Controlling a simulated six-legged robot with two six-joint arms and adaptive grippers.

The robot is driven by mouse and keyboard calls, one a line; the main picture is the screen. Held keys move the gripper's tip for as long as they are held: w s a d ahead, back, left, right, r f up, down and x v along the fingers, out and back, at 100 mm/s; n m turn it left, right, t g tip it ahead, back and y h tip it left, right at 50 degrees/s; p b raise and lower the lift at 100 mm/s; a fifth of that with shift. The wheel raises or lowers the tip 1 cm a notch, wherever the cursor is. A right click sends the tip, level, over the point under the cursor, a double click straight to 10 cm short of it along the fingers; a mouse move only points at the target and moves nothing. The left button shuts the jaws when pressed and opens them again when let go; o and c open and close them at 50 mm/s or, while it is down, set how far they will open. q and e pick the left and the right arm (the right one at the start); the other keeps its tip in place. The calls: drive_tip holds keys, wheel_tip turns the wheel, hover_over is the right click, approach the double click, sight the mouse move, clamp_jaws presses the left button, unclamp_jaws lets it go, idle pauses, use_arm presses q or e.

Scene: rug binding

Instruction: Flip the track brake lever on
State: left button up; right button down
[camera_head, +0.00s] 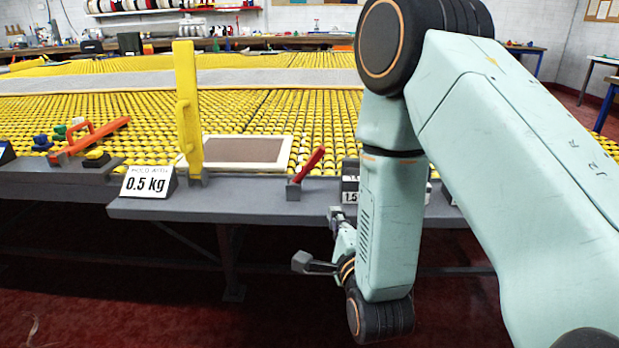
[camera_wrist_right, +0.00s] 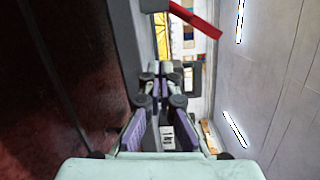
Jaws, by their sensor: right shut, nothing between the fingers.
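A red lever (camera_head: 308,168) stands on a small grey base (camera_head: 293,190) at the front edge of the grey bench, its handle slanting up to the right. The red lever also shows at the top of the right wrist view (camera_wrist_right: 194,18). My right gripper (camera_head: 336,214) is shut and empty, in front of the bench edge, below and to the right of the lever and apart from it. In the right wrist view its fingers (camera_wrist_right: 164,70) point away from the camera, with the lever beyond and above them. No readable label names the lever. My left gripper is out of view.
A framed brown panel (camera_head: 240,152) lies behind. A partly hidden sign (camera_head: 350,196) stands right of the lever. An orange-handled tool (camera_head: 92,139) lies far left.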

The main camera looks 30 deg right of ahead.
sight(308, 167)
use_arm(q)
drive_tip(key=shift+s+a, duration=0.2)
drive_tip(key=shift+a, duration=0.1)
use_arm(e)
wheel_tip(308, 167, up, 4)
drive_tip(key=m+t, duration=0.1)
drive_tip(key=m, duration=0.1)
drive_tip(key=m+h, duration=0.1)
drive_tip(key=m, duration=0.2)
drive_tip(key=shift+a+f+t, duration=0.1)
drive_tip(key=shift+t, duration=0.3)
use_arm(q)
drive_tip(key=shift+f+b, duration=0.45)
use_arm(e)
drive_tip(key=x, duration=1)
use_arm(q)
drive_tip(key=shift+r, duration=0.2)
use_arm(e)
drive_tip(key=shift+a, duration=0.1)
